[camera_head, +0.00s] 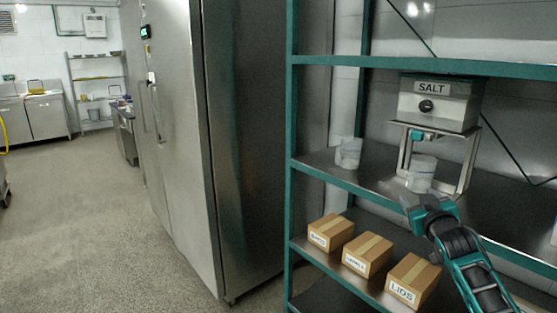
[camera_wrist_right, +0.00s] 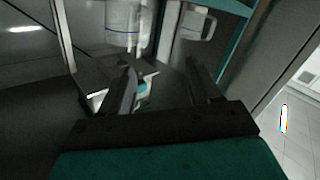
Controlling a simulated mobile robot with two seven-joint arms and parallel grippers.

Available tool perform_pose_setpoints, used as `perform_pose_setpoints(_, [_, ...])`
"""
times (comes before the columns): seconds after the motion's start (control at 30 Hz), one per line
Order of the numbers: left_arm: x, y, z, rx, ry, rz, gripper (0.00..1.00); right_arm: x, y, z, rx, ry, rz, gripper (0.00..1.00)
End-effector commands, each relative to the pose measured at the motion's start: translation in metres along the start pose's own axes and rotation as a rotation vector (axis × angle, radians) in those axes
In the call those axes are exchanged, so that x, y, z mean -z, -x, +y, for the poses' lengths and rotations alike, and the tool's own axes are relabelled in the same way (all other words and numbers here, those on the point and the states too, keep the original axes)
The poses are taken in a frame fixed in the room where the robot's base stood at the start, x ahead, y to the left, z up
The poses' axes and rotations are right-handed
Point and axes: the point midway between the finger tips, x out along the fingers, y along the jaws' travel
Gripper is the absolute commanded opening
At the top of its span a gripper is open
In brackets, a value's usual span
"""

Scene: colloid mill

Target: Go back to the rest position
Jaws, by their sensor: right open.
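My right gripper (camera_head: 418,205) is in front of the middle shelf, just below and in front of a clear measuring cup (camera_head: 421,172). The cup stands under the grey salt dispenser (camera_head: 432,106), which has a round black knob and a teal part below it. In the right wrist view the two fingers of my right gripper (camera_wrist_right: 166,85) are spread apart with nothing between them. Two clear cups show beyond the fingers at the top of that view, one at the left (camera_wrist_right: 122,20) and one with a handle (camera_wrist_right: 198,22). My left gripper is not in view.
A second clear cup (camera_head: 348,152) stands on the teal-framed rack (camera_head: 340,181) left of the dispenser. Several cardboard boxes, one marked LIDS (camera_head: 410,280), sit on the shelf below. A steel cabinet (camera_head: 240,150) stands left of the rack. Open floor (camera_head: 90,230) lies further left.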

Motion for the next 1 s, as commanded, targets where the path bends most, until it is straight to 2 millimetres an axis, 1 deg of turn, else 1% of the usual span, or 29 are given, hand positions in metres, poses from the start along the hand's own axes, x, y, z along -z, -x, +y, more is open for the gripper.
perform_pose_setpoints(0.03, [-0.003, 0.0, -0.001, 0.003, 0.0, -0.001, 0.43, 0.011, 0.0, -0.004, 0.021, -0.018, 0.058, 0.62])
perform_pose_setpoints(0.1, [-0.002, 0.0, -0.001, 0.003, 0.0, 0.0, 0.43, -0.018, 0.015, -0.027, 0.056, -0.016, 0.021, 0.62])
perform_pose_setpoints(0.17, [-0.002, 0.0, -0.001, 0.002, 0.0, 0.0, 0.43, -0.036, 0.027, -0.043, 0.081, -0.019, -0.002, 0.62])
perform_pose_setpoints(0.27, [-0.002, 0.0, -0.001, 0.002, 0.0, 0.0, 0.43, -0.069, 0.051, -0.07, 0.124, -0.025, -0.043, 0.62])
perform_pose_setpoints(0.37, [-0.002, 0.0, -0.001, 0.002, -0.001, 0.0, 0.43, -0.103, 0.082, -0.1, 0.173, -0.037, -0.092, 0.62])
perform_pose_setpoints(0.4, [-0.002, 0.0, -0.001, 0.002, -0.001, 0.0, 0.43, -0.118, 0.098, -0.112, 0.194, -0.043, -0.114, 0.62])
perform_pose_setpoints(0.47, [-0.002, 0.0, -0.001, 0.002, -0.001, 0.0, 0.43, -0.14, 0.124, -0.131, 0.227, -0.055, -0.151, 0.62])
perform_pose_setpoints(0.5, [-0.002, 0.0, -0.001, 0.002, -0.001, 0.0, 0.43, -0.153, 0.143, -0.143, 0.249, -0.065, -0.176, 0.62])
perform_pose_setpoints(0.57, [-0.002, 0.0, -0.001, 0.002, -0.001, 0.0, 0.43, -0.174, 0.173, -0.16, 0.281, -0.081, -0.216, 0.62])
perform_pose_setpoints(0.6, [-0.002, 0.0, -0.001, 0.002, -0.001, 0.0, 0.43, -0.185, 0.195, -0.171, 0.301, -0.094, -0.242, 0.62])
perform_pose_setpoints(0.67, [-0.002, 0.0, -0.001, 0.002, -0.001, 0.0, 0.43, -0.201, 0.227, -0.185, 0.329, -0.113, -0.282, 0.62])
perform_pose_setpoints(0.7, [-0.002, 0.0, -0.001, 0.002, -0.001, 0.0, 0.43, -0.21, 0.248, -0.194, 0.347, -0.126, -0.309, 0.62])
perform_pose_setpoints(0.77, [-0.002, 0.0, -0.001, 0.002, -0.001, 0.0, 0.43, -0.221, 0.279, -0.204, 0.369, -0.147, -0.347, 0.62])
perform_pose_setpoints(0.8, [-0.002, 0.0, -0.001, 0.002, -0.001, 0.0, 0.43, -0.227, 0.298, -0.21, 0.382, -0.16, -0.371, 0.62])
perform_pose_setpoints(0.9, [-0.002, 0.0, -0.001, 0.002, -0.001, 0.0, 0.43, -0.236, 0.339, -0.22, 0.405, -0.188, -0.422, 0.62])
perform_pose_setpoints(1.0, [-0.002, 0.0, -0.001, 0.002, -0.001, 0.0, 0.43, -0.24, 0.365, -0.225, 0.418, -0.208, -0.456, 0.62])
